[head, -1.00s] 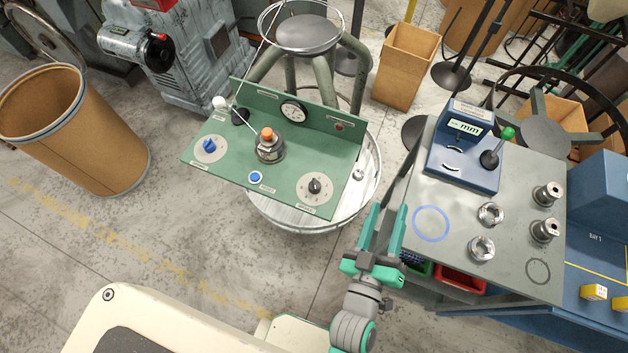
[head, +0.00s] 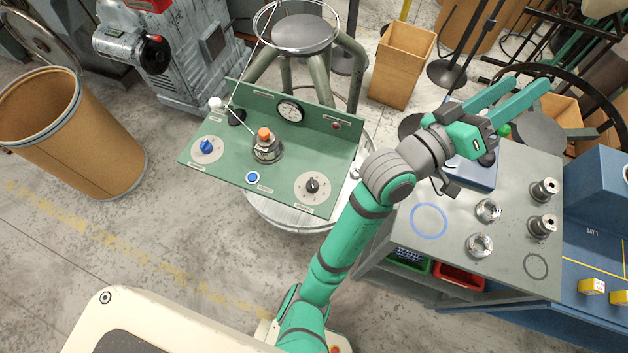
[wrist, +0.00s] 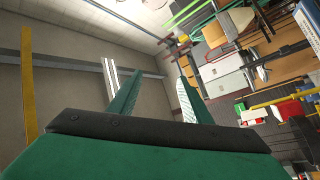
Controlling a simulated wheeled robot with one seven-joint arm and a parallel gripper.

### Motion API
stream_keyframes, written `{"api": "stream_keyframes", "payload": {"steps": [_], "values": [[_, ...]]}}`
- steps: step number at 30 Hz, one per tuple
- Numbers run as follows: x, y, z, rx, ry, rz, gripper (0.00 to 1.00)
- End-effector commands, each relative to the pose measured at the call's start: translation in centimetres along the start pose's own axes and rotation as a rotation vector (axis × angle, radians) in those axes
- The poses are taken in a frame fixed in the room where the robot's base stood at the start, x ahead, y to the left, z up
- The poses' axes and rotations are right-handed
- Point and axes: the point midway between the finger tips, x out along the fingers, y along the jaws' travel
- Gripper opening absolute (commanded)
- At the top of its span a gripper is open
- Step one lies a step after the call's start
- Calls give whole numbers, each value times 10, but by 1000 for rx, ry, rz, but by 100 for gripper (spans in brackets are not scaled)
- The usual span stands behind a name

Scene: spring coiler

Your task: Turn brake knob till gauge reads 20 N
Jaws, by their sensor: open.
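The green panel (head: 225,160) stands at centre in the head view. It carries a round white-faced gauge (head: 290,110) on its upright back; I cannot read its needle. An orange-topped metal knob assembly (head: 266,147) sits mid-panel. A blue knob (head: 206,146) on a grey dial is at left, and a black knob (head: 312,185) on a grey dial is at right. The labels are too small to read, so I cannot tell which is the brake knob. My gripper (head: 530,86) is open and empty, right of the panel and well apart from it. Its fingers also show in the wrist view (wrist: 159,80).
A wire runs across the panel's left part. The grey bench (head: 460,228) at right holds several metal rings and fittings. The blue measuring device (head: 480,177) there is partly hidden by my arm. A cardboard drum (head: 75,140) stands at left. The floor before the panel is clear.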

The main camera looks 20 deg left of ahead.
Motion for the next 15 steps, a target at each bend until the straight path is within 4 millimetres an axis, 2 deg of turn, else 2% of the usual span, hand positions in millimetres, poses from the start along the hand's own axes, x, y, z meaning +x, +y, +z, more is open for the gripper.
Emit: {"api": "stream_keyframes", "payload": {"steps": [3, 7, 11, 15], "values": [[10, 14, 2, 39, -118, 28, 44], [13, 20, 12, 76, -260, 29, 44], [8, 17, 26, 116, -412, -2, 44], [-8, 3, 42, 157, -578, -70, 44]]}}
